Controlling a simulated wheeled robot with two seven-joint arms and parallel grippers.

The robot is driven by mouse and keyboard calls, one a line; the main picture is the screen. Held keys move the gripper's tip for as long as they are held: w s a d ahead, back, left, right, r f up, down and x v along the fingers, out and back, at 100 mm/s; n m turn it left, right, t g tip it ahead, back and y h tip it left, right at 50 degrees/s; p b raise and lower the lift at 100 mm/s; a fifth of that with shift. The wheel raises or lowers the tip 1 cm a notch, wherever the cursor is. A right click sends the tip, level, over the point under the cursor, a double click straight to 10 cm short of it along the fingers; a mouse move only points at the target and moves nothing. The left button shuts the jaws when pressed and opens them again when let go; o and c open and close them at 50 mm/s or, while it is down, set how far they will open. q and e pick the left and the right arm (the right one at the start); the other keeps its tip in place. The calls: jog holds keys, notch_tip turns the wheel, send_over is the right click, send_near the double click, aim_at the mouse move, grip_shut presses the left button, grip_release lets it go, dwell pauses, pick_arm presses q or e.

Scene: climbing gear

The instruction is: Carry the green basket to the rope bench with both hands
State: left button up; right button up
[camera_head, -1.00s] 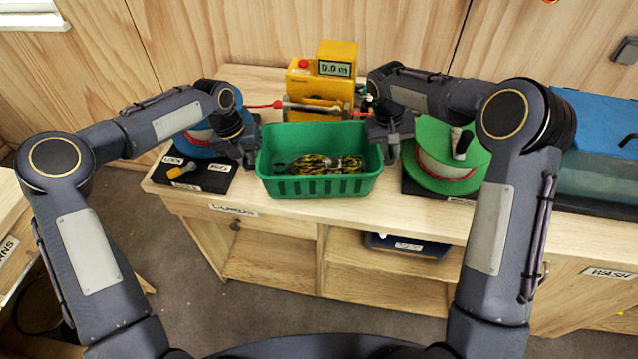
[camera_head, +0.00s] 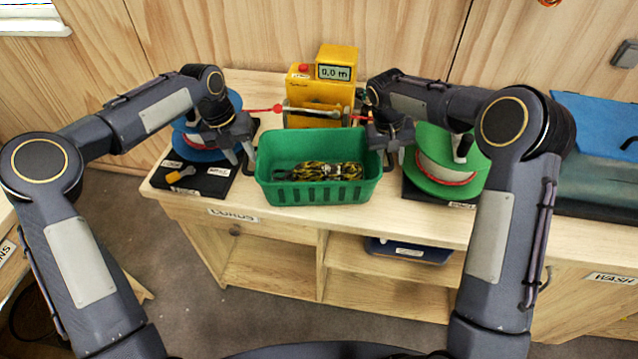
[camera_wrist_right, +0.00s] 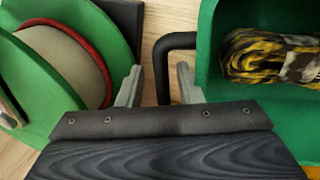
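The green basket (camera_head: 318,194) stands upright on the wooden counter, with a yellow-and-black rope bundle (camera_head: 335,170) inside. My left gripper (camera_head: 241,157) is at the basket's left end, its two fingers apart, beside the rim. Any handle on that side is hard to make out. My right gripper (camera_head: 391,158) is at the right end. In the right wrist view its fingers (camera_wrist_right: 158,86) are spread, with the basket's black handle (camera_wrist_right: 163,65) between them, nearer the right finger. The basket wall (camera_wrist_right: 208,70) and rope (camera_wrist_right: 265,55) show to the right. I cannot identify the rope bench.
A blue spool (camera_head: 195,150) on a black base (camera_head: 205,183) stands left of the basket, a green spool (camera_head: 432,178) close on the right. A yellow meter (camera_head: 322,90) stands behind. A blue-lidded bin (camera_head: 595,130) is far right. The counter's front edge is close before the basket.

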pick_arm(q)
jog(key=shift+a+r, duration=0.2)
jog(key=shift+r, duration=1.05)
pick_arm(e)
jog(key=shift+a+r, duration=0.1)
jog(key=shift+r, duration=0.2)
notch_tip(320, 180, up, 11)
jog(key=a, duration=0.2)
jog(key=shift+r, duration=0.1)
